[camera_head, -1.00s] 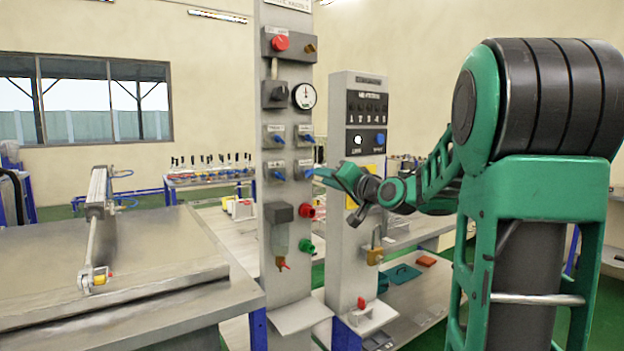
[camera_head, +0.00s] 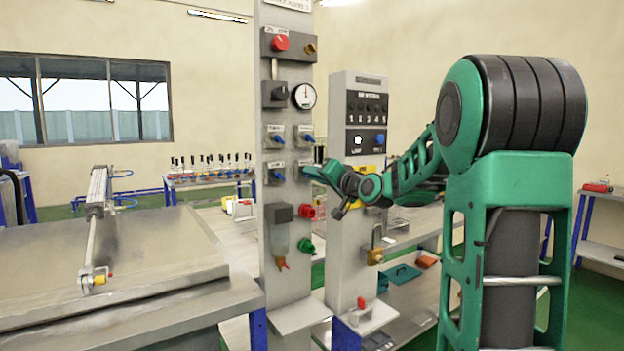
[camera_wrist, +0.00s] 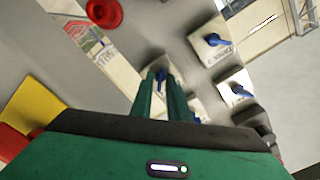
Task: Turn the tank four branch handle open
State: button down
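Four-way valve group: blue branch handles show on the grey panel, two above and two below, in the head view. My gripper (camera_head: 311,172) is at the lower right one, the tank four branch handle (camera_wrist: 160,76). In the wrist view my gripper's two green fingers (camera_wrist: 163,80) stand close together on either side of this blue handle and appear shut on it. The handle lies along the fingers, at an angle to the neighbouring blue handles (camera_wrist: 218,40) and (camera_wrist: 238,91), which point right. The fingers hide part of its valve plate. Labels are too small to read surely.
A red knob (camera_head: 306,211) and a green knob (camera_head: 305,246) stick out just below my gripper. A pressure gauge (camera_head: 304,96) sits above the valves. A second grey panel (camera_head: 340,255) stands close on the right, beside my forearm. A metal workbench (camera_head: 120,275) is at left.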

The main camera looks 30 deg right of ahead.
jog(key=shift+f+n, duration=0.1)
jog(key=shift+n, duration=0.3)
jog(key=n, duration=1.6)
jog(key=shift+a+f+n, duration=0.15)
jog(key=shift+n, duration=0.55)
jog(key=c, duration=2)
grip_release()
jog(key=shift+s, duration=0.1)
